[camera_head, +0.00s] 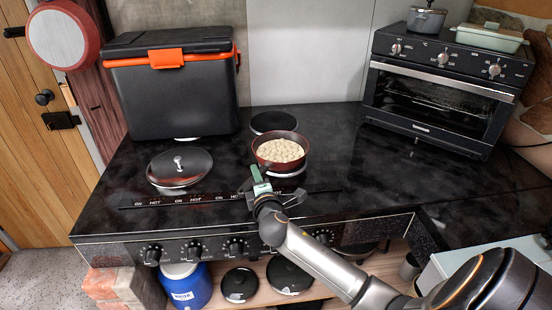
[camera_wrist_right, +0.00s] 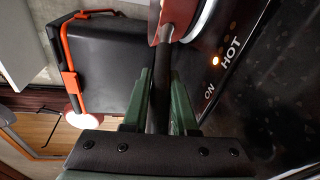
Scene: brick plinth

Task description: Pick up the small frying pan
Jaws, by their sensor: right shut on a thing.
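The small frying pan (camera_head: 280,138) is dark red and filled with small pale round pieces. It is at the front middle burner in the head view, with the burner's pale rim showing below it. I cannot tell whether it touches the burner. My right gripper (camera_head: 257,176) is at the pan's near side, over its handle. In the right wrist view, the green fingers of my right gripper (camera_wrist_right: 160,82) are closed around the dark handle (camera_wrist_right: 158,108). Part of the red pan (camera_wrist_right: 174,18) shows at the top there. My left gripper is not in view.
A lidded pan (camera_head: 180,172) stands on the left of the cooktop (camera_head: 345,170). A black cooler (camera_head: 172,95) with orange trim is behind it. An oven (camera_head: 440,88) is at the back right. A rear burner (camera_head: 273,121) is bare. A stove light glows in the wrist view.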

